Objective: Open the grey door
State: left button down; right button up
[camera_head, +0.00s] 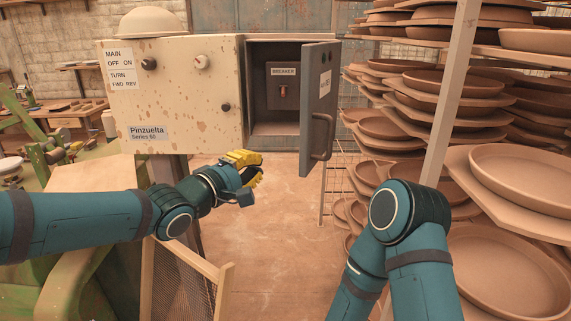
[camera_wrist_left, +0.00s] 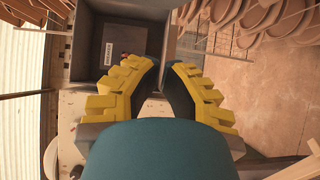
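The grey door (camera_head: 316,95) stands open, swung out on the right side of the grey compartment (camera_head: 258,60) in the head view. Its handle (camera_head: 322,137) sits low on the door's outer edge. A breaker panel (camera_head: 283,85) with a small switch shows inside. My left gripper (camera_head: 252,168) is below and left of the handle, apart from the door. In the left wrist view its yellow fingers (camera_wrist_left: 163,75) have a narrow empty gap between their black pads. My right arm shows at the lower right, but its gripper is out of sight.
A cream control box (camera_head: 180,100) with knobs and labels adjoins the compartment's left side. Shelves of clay plates (camera_head: 440,90) and a pale upright post (camera_head: 452,95) stand on the right. A wooden-framed screen (camera_head: 185,285) is at the lower left. The floor below the door is clear.

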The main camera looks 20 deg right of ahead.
pick_arm(q)
jog(key=d+b, duration=0.1)
jog(key=d, duration=0.6)
jog(key=shift+w, duration=0.2)
pick_arm(e)
jog(key=shift+s+f, duration=0.3)
jog(key=shift+f, duration=0.55)
jog(key=shift+a, duration=0.1)
pick_arm(q)
jog(key=shift+s+b, duration=0.1)
jog(key=shift+b, duration=0.2)
